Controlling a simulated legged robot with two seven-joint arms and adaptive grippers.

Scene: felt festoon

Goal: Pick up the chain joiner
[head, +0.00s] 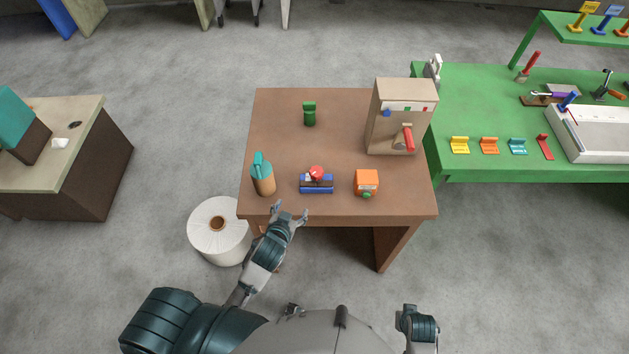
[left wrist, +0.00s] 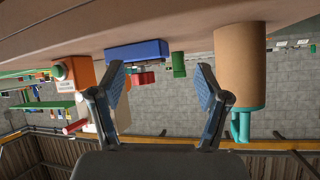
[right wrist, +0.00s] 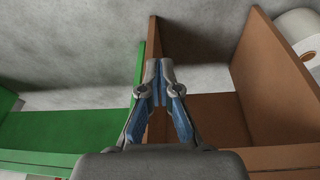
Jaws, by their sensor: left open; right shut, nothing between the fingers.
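No label tells which item is the chain joiner. A blue block-shaped device with a dark top and a round red part (head: 316,185) sits near the front middle of the brown table. It also shows upside down in the left wrist view (left wrist: 137,50), between and beyond the fingers. A tan cylinder with a teal top (head: 264,178) stands left of it, an orange box with a green knob (head: 367,182) right of it. My left gripper (head: 289,211) is open and empty at the table's front edge, short of these items. My right gripper (right wrist: 157,72) is shut and empty, off the table.
A green cylinder-like item (head: 309,114) and a cardboard-coloured box with a red-handled tool (head: 388,120) stand farther back on the brown table (head: 345,105). A green table (head: 470,95) adjoins at right. A white roll (head: 220,245) is on the floor at left.

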